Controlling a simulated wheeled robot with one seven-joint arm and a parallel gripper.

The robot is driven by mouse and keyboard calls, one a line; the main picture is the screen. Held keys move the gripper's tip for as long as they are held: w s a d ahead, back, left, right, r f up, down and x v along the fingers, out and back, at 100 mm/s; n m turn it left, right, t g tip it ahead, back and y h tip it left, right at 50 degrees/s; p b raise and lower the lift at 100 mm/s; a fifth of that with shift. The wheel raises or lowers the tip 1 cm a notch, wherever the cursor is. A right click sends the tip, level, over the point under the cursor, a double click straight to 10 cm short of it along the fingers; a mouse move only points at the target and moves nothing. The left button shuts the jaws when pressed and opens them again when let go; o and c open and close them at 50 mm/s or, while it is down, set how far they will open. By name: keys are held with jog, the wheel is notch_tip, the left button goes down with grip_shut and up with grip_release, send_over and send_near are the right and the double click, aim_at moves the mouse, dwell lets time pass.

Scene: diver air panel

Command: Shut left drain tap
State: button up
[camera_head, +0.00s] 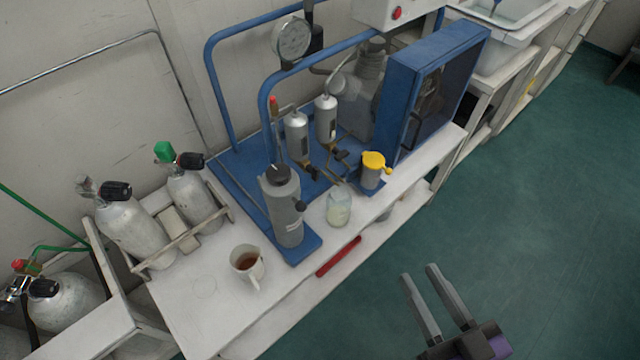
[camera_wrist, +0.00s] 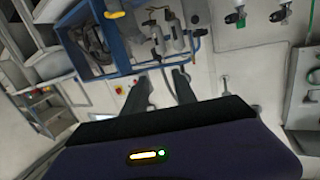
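Two silver cylinders, the left one (camera_head: 297,136) and the right one (camera_head: 326,119), stand side by side on the blue-framed panel in the head view. A small dark tap, which I take as the left drain tap (camera_head: 312,172), sits at the foot of the left cylinder. A similar right tap (camera_head: 341,155) sits under the other one. Whether either tap is open or shut is too small to tell. My gripper (camera_head: 419,273) is open and empty, in front of the bench over the green floor, well apart from the taps. Its fingers also show in the wrist view (camera_wrist: 161,75).
A grey canister (camera_head: 284,208), a glass jar (camera_head: 338,208) and a yellow-topped cup (camera_head: 374,170) stand near the taps. A mug (camera_head: 246,263) is at the bench's front left. A blue cabinet (camera_head: 425,95) rises at right. The floor before the bench is clear.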

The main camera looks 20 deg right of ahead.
jog(key=w+d+f+m+h+b, duration=0.15)
jog(key=w+d+f+b, duration=0.25)
jog(key=w+f, duration=0.4)
jog(key=n+y+b, duration=0.5)
jog(key=y, duration=0.4)
send_near(318, 175)
jog(key=w, duration=0.2)
jog(key=shift+h, duration=0.25)
jog(key=x, duration=0.7)
jog(key=shift+a+r, duration=0.1)
jog(key=shift+a, duration=0.35)
grip_shut()
